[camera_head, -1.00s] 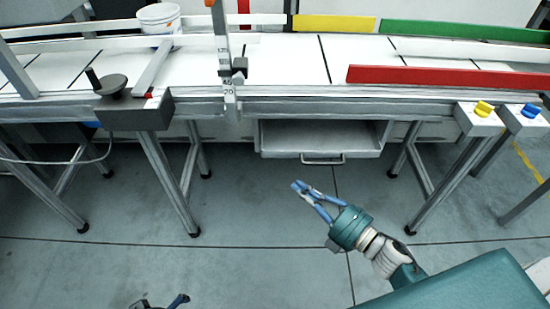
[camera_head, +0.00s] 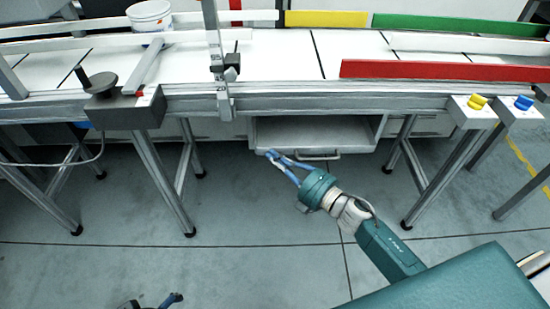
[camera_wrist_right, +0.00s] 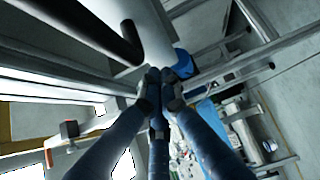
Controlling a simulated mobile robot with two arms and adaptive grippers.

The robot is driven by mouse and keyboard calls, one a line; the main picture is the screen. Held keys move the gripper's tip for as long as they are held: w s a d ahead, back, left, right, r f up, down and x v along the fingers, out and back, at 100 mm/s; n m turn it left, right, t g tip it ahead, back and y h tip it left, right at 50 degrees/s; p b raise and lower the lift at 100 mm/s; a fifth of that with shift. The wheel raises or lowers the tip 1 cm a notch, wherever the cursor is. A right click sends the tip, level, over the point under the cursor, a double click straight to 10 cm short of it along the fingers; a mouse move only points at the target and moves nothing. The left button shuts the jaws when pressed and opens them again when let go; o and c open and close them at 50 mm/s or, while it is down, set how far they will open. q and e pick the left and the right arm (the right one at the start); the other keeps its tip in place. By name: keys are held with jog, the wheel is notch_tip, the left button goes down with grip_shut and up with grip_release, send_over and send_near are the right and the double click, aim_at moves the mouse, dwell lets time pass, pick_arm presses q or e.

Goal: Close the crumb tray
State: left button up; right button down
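The crumb tray (camera_head: 318,133) is a pale grey drawer pulled out under the conveyor table, with a bar handle (camera_head: 322,156) on its front. My right gripper (camera_head: 272,155) is near the tray's front left corner in the head view, left of the handle. Its blue fingers come together at the tips in the right wrist view (camera_wrist_right: 160,88), with nothing seen between them. A dark bar at the top of that view may be the handle; contact cannot be told. Part of my left gripper (camera_head: 172,299) shows at the bottom edge; its state is unclear.
The table's metal front rail (camera_head: 300,103) runs above the tray, with legs on both sides. A red rail (camera_head: 430,70) and a white bucket (camera_head: 150,16) are on top. Boxes with a yellow knob (camera_head: 477,102) and a blue knob (camera_head: 523,103) are at right. The floor in front is clear.

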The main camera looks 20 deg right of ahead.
aim_at(275, 141)
jog(key=shift+w+d, duration=0.15)
jog(key=shift+w, duration=0.25)
jog(key=w, duration=0.1)
jog(key=w+d+b, duration=0.1)
jog(key=w, duration=0.3)
jog(key=shift+w+d, duration=0.25)
jog(key=shift+d, duration=0.05)
pick_arm(q)
jog(key=v, duration=0.4)
jog(key=shift+r, duration=0.45)
pick_arm(e)
jog(key=shift+r, duration=0.1)
jog(key=shift+w+d, duration=0.1)
pick_arm(q)
jog(key=shift+a, duration=0.1)
